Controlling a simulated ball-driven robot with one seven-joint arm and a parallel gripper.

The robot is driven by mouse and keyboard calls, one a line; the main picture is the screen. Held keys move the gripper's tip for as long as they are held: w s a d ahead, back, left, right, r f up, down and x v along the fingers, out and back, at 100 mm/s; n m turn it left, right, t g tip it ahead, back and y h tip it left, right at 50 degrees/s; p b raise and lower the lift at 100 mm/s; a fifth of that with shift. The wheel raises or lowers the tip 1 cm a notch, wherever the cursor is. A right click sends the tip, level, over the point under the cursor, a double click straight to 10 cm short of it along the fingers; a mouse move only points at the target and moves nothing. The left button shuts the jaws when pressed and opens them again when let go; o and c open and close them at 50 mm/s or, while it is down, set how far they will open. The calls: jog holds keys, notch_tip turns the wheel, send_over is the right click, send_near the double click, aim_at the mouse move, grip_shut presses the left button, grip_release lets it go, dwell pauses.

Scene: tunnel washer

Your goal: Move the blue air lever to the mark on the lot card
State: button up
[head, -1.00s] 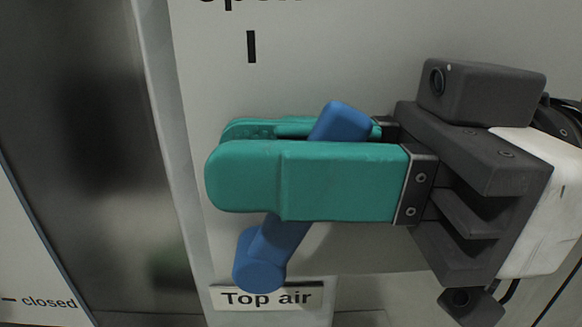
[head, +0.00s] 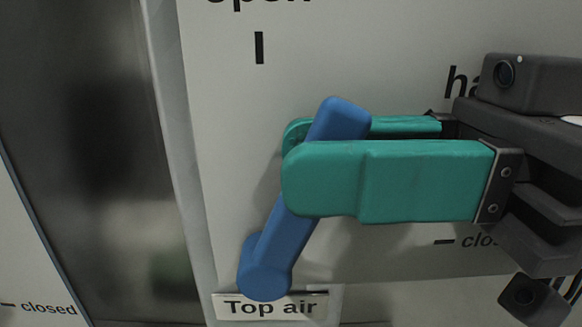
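The blue air lever (head: 290,235) stands on the panel above the "Top air" label (head: 270,307). Its round pivot end is at the lower left and its upper end leans right of vertical. It points between the "open" tick (head: 259,48) and the partly hidden "ha…" lettering (head: 457,84). My gripper (head: 290,152) has its teal fingers on either side of the lever, one in front and one behind, near their tips. The fingers look open, with the lever between them. The lot card is not in view.
A "closed" mark (head: 445,242) shows at the right, partly covered by my gripper. Another "closed" mark (head: 38,309) is at the lower left, beyond a dark metallic strip (head: 110,160). The panel left of the fingers is clear.

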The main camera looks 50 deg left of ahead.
jog(key=b+v, duration=0.1)
jog(key=v, duration=0.7)
jog(key=shift+b, duration=0.35)
jog(key=shift+f, duration=0.1)
jog(key=shift+c, duration=0.2)
